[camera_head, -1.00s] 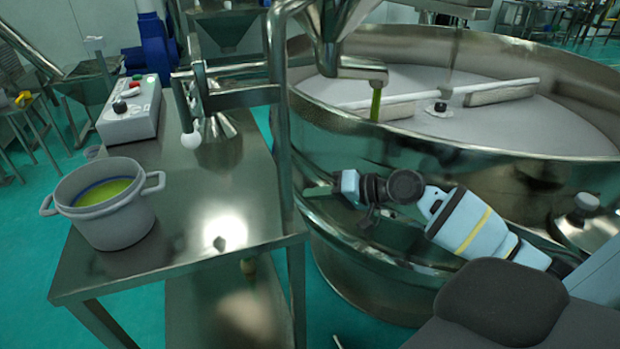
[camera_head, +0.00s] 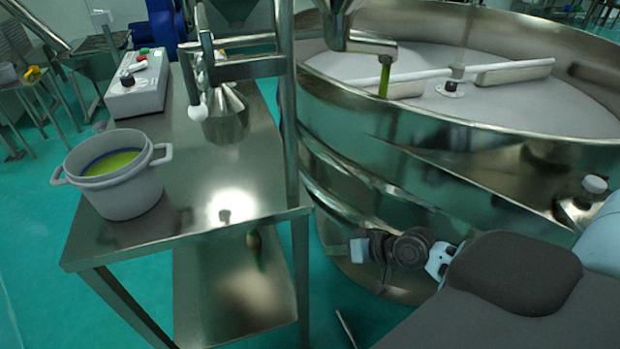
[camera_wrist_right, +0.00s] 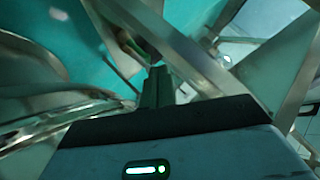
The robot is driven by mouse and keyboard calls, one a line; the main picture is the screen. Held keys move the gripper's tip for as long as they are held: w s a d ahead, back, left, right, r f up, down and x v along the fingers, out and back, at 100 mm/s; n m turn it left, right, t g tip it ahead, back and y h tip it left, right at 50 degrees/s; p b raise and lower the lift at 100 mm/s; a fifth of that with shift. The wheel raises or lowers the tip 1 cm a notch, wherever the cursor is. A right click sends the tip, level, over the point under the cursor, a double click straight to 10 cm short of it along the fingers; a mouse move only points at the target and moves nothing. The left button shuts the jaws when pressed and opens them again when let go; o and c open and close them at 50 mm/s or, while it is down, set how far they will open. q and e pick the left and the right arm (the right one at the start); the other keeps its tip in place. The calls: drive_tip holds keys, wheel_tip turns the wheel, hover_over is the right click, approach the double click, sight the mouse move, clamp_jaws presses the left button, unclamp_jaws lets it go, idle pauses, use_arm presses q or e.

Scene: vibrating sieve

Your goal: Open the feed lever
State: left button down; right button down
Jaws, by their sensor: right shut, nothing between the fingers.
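The feed lever (camera_head: 190,80) is a thin metal rod with a white ball knob (camera_head: 198,112). In the head view it hangs down from the pipework above the steel table. My right gripper (camera_head: 334,250) is low beside the sieve drum, right of the table and well below and right of the knob, not touching the lever. In the right wrist view its fingers (camera_wrist_right: 157,84) are together and empty. The lever cannot be made out in the wrist view. My left gripper is not in view.
The steel table (camera_head: 225,175) carries a grey pot (camera_head: 130,197) with green contents and a control box (camera_head: 140,90). A table post (camera_head: 290,130) stands between my right gripper and the lever. The large round sieve (camera_head: 440,150) fills the right side.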

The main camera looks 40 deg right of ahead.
drive_tip(key=s+a+f+n+g+h, duration=0.1)
drive_tip(key=s+a+f, duration=0.2)
drive_tip(key=s+f, duration=0.4)
drive_tip(key=s+a+f+n+h, duration=0.1)
drive_tip(key=s+a+f, duration=0.35)
drive_tip(key=s, duration=0.45)
drive_tip(key=s+a+f+n+g+h, duration=0.1)
drive_tip(key=s+a, duration=0.1)
drive_tip(key=s, duration=0.6)
drive_tip(key=s+a+f+n, duration=0.1)
drive_tip(key=s+a+f, duration=0.1)
drive_tip(key=s, duration=0.7)
drive_tip(key=shift+s+a+g+h, duration=0.25)
drive_tip(key=shift+a+g+h, duration=0.15)
drive_tip(key=shift+a, duration=0.25)
drive_tip(key=shift+f, duration=0.15)
